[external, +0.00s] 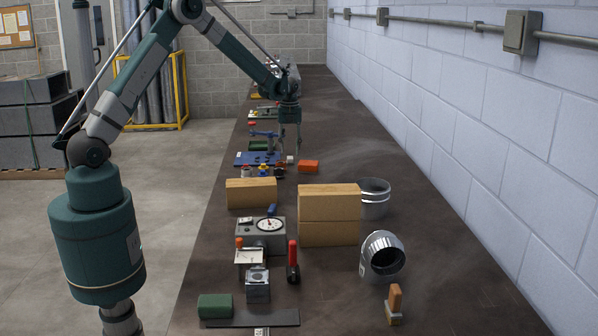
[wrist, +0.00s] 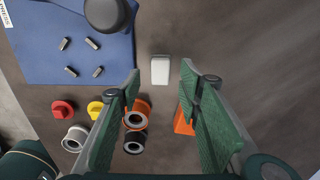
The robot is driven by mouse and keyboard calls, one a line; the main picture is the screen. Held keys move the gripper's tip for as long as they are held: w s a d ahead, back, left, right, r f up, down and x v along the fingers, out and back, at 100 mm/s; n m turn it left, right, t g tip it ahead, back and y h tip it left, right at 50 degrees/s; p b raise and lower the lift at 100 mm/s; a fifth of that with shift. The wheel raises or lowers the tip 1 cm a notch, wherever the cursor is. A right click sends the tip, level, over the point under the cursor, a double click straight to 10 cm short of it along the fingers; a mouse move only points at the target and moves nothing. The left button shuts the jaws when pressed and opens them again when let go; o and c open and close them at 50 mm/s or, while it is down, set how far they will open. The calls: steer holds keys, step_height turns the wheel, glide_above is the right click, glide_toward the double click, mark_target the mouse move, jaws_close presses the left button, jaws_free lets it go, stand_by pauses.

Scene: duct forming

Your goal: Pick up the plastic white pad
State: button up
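The white pad (wrist: 160,70) is a small, pale block with rounded corners lying flat on the dark bench in the wrist view. It also shows in the external view (external: 290,159) as a small white piece below my gripper. My gripper (wrist: 158,88) is open, with its two green fingers spread on either side and nothing between them. The pad lies just ahead of the fingertips, roughly centred between them and apart from both. In the external view my gripper (external: 290,145) points down above the bench.
A blue mat (wrist: 75,45) with several small metal pieces lies left of the pad. Red (wrist: 63,109), yellow and orange knobs or rings sit near the left finger. An orange block (wrist: 184,122) is partly behind the right finger. Wooden blocks (external: 330,203) stand nearer the external camera.

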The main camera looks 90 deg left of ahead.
mark_target(290, 157)
steer(key=shift+f, duration=2)
steer(key=shift+c, duration=0.6)
steer(key=c, duration=0.8)
